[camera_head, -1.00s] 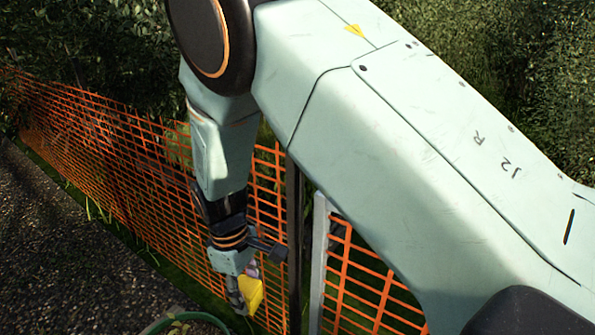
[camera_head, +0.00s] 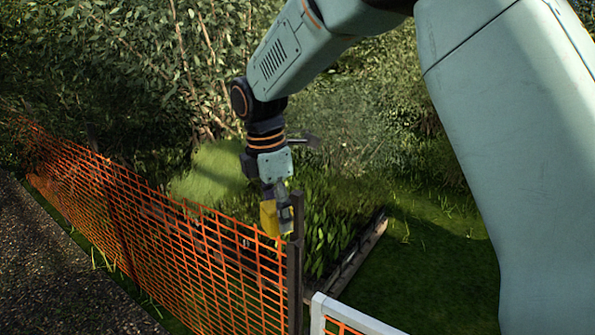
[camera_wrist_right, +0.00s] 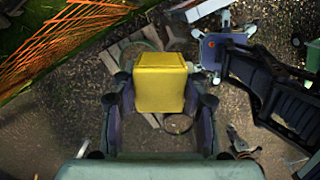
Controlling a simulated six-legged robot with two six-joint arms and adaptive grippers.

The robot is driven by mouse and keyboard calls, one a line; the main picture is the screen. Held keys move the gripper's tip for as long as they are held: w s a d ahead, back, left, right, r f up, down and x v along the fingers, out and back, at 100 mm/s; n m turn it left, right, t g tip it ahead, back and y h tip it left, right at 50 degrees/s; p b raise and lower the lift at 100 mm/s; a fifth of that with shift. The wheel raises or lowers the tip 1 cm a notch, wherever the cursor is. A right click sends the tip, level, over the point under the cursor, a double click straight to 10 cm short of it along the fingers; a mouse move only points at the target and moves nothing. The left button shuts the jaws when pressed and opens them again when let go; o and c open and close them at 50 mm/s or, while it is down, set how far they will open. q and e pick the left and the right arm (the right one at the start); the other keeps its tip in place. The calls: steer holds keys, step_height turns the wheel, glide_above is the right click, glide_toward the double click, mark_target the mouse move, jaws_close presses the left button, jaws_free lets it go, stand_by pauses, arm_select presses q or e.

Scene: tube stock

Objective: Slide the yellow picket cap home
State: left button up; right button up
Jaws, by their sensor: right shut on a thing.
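The yellow picket cap (camera_head: 269,217) is a boxy piece held in my right gripper (camera_head: 279,212). In the right wrist view the cap (camera_wrist_right: 160,82) sits between the two dark fingers of the gripper (camera_wrist_right: 160,90), which are shut on it from both sides. In the head view the cap is just left of the upper end of a dark upright post (camera_head: 296,255). The cap and post look close, but I cannot tell whether they touch or which is nearer. The cap's opening is hidden. My left gripper is not in view.
Orange mesh fence (camera_head: 190,255) runs from the left up to the dark post. A white post (camera_head: 318,315) stands to its right, at the lower edge. Behind is a planted bed with a timber edge (camera_head: 360,255). Grass lies right and dark paving (camera_head: 60,275) left.

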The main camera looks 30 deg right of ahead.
mark_target(297, 241)
steer(key=shift+s+d+r+n+t+p, duration=0.1)
steer(key=shift+s+d+n+p, duration=0.15)
steer(key=shift+d+n, duration=0.5)
steer(key=shift+s+d+r+n+t+p, duration=0.15)
steer(key=shift+s+d+n, duration=0.2)
steer(key=shift+n, duration=0.85)
steer(key=shift+s+d+n+t+p, duration=0.1)
steer(key=shift+s+d+n+p, duration=0.15)
steer(key=shift+d+n, duration=0.5)
steer(key=shift+a+f, duration=0.15)
steer(key=shift+f, duration=0.55)
steer(key=shift+a+f, duration=0.1)
steer(key=shift+f, duration=0.55)
steer(key=shift+d+f, duration=0.1)
steer(key=shift+f, duration=0.8)
steer(key=shift+f, duration=0.1)
steer(key=shift+f+b, duration=0.3)
steer(key=shift+f, duration=1.45)
